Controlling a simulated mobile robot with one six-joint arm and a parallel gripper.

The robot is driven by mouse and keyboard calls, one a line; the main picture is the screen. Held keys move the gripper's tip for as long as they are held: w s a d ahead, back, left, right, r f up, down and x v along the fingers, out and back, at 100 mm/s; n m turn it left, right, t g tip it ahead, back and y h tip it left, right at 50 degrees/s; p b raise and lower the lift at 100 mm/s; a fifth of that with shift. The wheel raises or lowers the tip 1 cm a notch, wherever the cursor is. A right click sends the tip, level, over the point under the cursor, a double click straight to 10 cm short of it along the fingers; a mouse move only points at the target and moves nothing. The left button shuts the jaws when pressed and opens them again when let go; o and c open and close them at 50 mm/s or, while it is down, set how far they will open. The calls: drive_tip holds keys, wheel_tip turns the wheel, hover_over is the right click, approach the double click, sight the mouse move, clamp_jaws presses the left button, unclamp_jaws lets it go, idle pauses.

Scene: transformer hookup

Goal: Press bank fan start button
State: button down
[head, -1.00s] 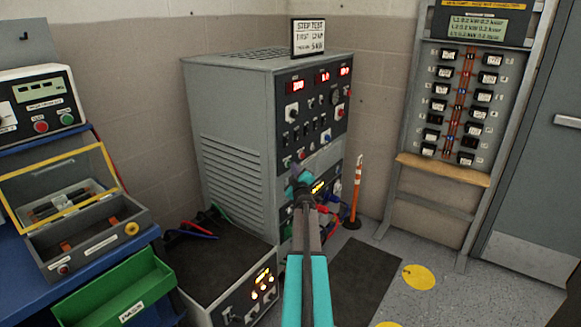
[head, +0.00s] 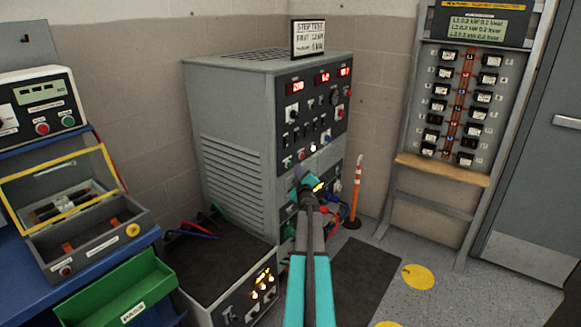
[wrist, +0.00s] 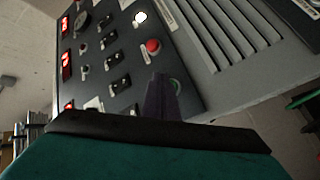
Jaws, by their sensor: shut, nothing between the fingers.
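The load bank is a grey cabinet (head: 232,145) with a dark control panel (head: 290,140), red digital displays and rows of switches. Low on the panel are a green button (head: 287,162) and a red button (head: 301,155), with a lit white lamp (head: 312,148) beside them. My gripper (head: 301,173) is shut and empty, just below and in front of these buttons. In the wrist view, its closed fingers (wrist: 160,82) partly cover the green button (wrist: 176,86). The red button (wrist: 152,47) and glowing white lamp (wrist: 140,17) are clear of them. I cannot tell any contact.
A smaller unit (head: 215,270) with glowing lamps and cables stands in front of the cabinet. A blue bench (head: 30,285) with a green bin (head: 118,290) is at the left. An orange post (head: 356,190) and a meter rack (head: 462,110) stand at the right.

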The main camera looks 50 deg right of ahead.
drive_tip(key=shift+s, duration=0.1)
drive_tip(key=s+p, duration=0.3)
drive_tip(key=s, duration=0.2)
drive_tip(key=shift+s, duration=0.4)
drive_tip(key=shift+s, duration=0.1)
idle(1.0)
